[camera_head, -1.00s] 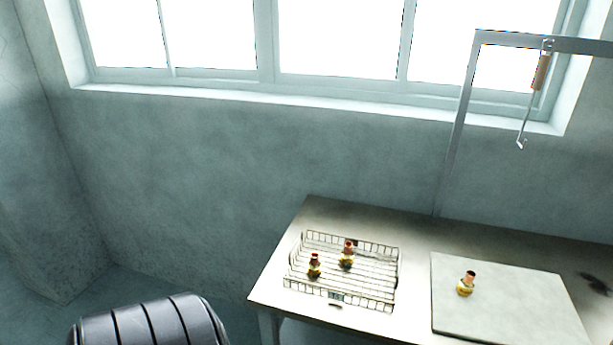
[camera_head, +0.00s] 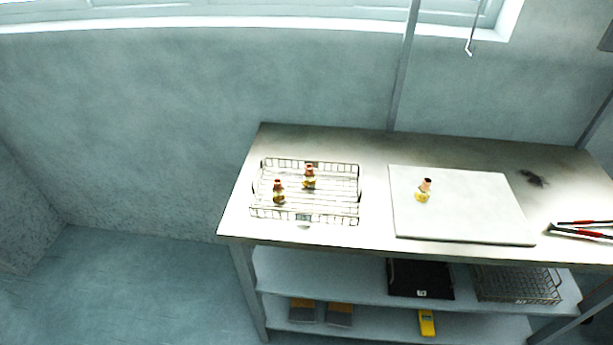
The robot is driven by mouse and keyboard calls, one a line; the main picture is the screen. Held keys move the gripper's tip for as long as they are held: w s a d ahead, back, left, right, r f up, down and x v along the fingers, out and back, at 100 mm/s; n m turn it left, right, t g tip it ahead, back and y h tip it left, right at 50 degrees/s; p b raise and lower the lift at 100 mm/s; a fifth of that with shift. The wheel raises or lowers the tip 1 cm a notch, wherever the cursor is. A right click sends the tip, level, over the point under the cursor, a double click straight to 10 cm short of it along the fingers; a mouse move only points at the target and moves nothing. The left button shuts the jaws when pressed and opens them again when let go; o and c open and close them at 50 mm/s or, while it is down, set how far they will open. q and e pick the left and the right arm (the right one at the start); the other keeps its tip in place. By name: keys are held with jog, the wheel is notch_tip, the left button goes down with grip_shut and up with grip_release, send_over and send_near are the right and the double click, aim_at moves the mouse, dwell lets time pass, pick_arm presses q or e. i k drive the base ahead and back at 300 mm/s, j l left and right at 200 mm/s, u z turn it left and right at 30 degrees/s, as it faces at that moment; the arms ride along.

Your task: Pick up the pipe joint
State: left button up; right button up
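One pipe joint (camera_head: 424,190) stands slightly tilted on the pale square board (camera_head: 462,228) on the table. Two others, a left pipe joint (camera_head: 278,192) and a right pipe joint (camera_head: 309,178), stand inside the wire basket (camera_head: 335,219) on the left part of the table. Neither of my grippers is in view.
The metal table (camera_head: 375,243) has lower shelves with a black tray (camera_head: 420,279), a wire basket (camera_head: 517,284) and a yellow tool (camera_head: 427,322). Red-handled pliers (camera_head: 585,231) lie at the table's right. A metal post (camera_head: 402,80) rises behind. Floor (camera_head: 120,290) at the left is clear.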

aim_at(309, 179)
jog(key=z, duration=0.65)
jog(key=j+z, duration=0.85)
jog(key=k+j+z, duration=0.1)
jog(key=j+z, duration=0.35)
jog(key=k+j+z, duration=0.15)
jog(key=z, duration=0.3)
jog(key=j, duration=0.1)
